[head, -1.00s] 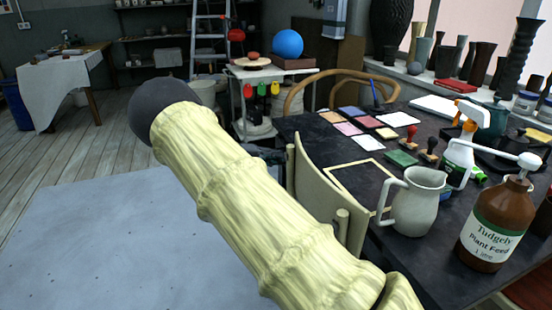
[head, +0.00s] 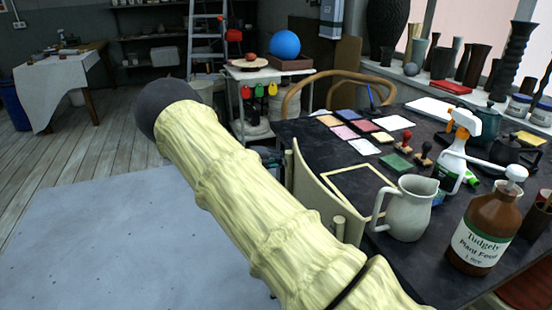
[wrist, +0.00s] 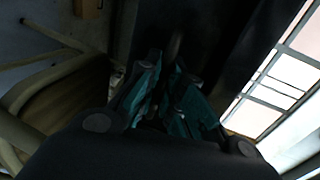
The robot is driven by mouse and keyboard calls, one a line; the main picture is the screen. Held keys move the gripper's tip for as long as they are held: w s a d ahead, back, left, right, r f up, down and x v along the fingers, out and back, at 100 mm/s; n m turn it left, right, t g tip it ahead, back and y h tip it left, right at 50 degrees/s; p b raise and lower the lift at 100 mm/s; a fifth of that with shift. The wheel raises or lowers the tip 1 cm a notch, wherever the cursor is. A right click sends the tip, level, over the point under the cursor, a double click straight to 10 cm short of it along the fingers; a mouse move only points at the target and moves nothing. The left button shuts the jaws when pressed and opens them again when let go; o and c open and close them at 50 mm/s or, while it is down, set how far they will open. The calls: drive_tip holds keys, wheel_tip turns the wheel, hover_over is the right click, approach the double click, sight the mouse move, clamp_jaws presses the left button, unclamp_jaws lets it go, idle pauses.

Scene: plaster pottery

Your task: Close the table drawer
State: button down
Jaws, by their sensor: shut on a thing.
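In the wrist view my gripper (wrist: 172,68) has its teal fingers closed around a narrow dark piece (wrist: 175,45). This looks like a handle on the table drawer, but it is too dark to be sure. The drawer's front and how far it stands out cannot be made out. In the head view the dark table (head: 325,150) stands at the right. Its drawer is not visible there. My arm crosses the middle of the head view, and a little teal shows behind it beside the chair.
A pale chair (head: 320,200) stands against the table's near side; chair parts (wrist: 45,95) also show left in the wrist view. A grey jug (head: 408,210), a brown plant feed bottle (head: 487,232) and a spray bottle (head: 455,155) stand on the table. Open floor lies left.

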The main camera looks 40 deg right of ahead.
drive_tip(key=shift+d+r, duration=0.1)
drive_tip(key=shift+d, duration=0.1)
drive_tip(key=c, duration=1.6)
unclamp_jaws()
drive_tip(key=shift+s+d, duration=0.1)
drive_tip(key=shift+o, duration=0.2)
drive_tip(key=v, duration=1.2)
